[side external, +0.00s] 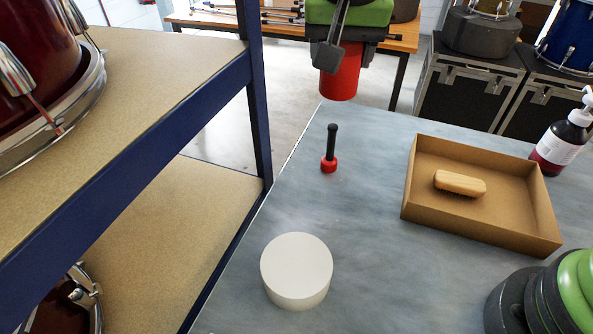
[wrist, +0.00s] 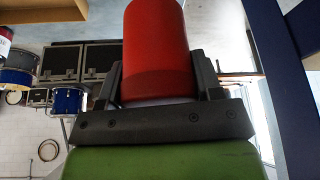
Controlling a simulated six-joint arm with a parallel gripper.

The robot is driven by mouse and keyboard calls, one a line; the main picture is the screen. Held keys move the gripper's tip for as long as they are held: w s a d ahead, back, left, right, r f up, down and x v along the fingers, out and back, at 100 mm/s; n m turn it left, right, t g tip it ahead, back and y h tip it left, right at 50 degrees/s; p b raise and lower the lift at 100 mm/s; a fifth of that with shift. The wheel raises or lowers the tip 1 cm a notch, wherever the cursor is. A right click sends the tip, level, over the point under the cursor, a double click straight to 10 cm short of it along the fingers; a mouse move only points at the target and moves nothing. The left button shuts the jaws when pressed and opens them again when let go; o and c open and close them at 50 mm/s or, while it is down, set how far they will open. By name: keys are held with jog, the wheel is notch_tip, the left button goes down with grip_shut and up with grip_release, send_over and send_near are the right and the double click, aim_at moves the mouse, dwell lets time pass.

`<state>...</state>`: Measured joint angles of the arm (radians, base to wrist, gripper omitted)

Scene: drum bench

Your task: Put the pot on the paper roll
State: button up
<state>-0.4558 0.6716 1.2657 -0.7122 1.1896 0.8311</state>
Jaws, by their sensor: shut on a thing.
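The red pot (side external: 338,82) hangs at the top of the side view, above the far edge of the grey table. My gripper (side external: 344,50) is shut on it, with the jaws around its upper part. In the wrist view the pot (wrist: 157,45) fills the space between the dark fingers of my gripper (wrist: 157,82). The white paper roll (side external: 297,265) stands upright on the table, at the near left. Its pale top is clear. The pot is well apart from it, farther back and higher.
A black-handled tool with a red base (side external: 330,163) stands upright between pot and roll. A cardboard tray (side external: 480,236) with a brush (side external: 460,184) lies at right, a pump bottle (side external: 566,135) behind it. A blue-framed shelf (side external: 200,92) borders the left. Table around the roll is clear.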

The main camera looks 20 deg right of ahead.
jog(key=s+a, duration=0.6)
jog(key=a, duration=0.2)
send_over(298, 256)
notch_tip(298, 256, down, 10)
jog(key=f, duration=0.1)
jog(key=shift+f+m, duration=0.4)
jog(key=shift+f, duration=1.45)
jog(key=o, duration=1)
jog(key=shift+f, duration=0.1)
jog(key=v, duration=1.2)
jog(key=shift+w+a, duration=0.15)
jog(key=shift+a, duration=0.05)
